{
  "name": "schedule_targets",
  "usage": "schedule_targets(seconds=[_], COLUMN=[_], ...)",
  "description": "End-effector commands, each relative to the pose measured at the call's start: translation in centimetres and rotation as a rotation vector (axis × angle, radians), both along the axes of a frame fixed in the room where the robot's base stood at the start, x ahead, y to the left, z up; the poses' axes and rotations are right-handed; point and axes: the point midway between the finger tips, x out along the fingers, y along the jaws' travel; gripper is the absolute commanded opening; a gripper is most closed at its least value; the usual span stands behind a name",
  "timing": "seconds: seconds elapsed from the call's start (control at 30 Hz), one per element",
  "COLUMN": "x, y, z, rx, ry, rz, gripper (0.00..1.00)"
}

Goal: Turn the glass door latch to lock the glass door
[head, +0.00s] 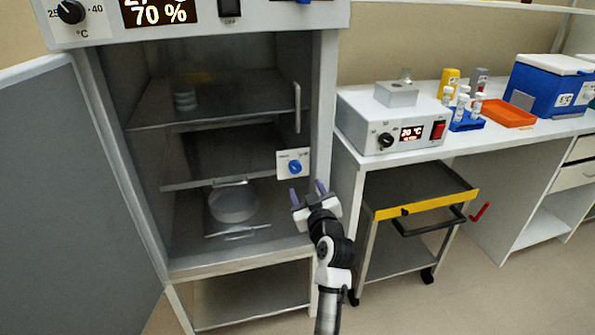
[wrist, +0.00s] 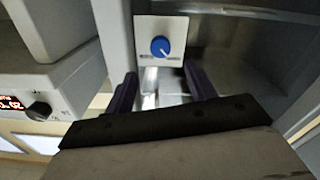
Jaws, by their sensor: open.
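The glass door latch is a round blue knob (head: 295,167) on a white plate (head: 284,155) at the right side of the incubator's glass door (head: 215,130). In the wrist view the blue knob (wrist: 160,46) sits on its white plate just beyond the fingers, near the top. The glass door appears shut across the cabinet opening. My gripper (head: 308,188) is open and empty, a little below and right of the knob in the head view. Its purple fingers (wrist: 160,90) are apart and do not touch the knob. The label print on the plate is too small to read.
The grey outer door (head: 90,180) stands open at left. A vertical handle (head: 297,107) is above the latch. At right are a heating block (head: 390,122) on the bench and a yellow-edged cart (head: 420,200) below. Floor shows at lower right.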

Motion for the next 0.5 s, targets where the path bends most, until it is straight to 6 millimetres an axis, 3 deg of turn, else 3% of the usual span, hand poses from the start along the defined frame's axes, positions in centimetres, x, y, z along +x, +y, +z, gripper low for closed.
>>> schedule_targets(seconds=[0.2,0.5], x=[4.5,8.2], y=[1.6,2.8], z=[0.3,0.2], rx=[0.000,0.000], ry=[0.001,-0.001], rz=[0.003,0.001], gripper=[0.55,0.55])
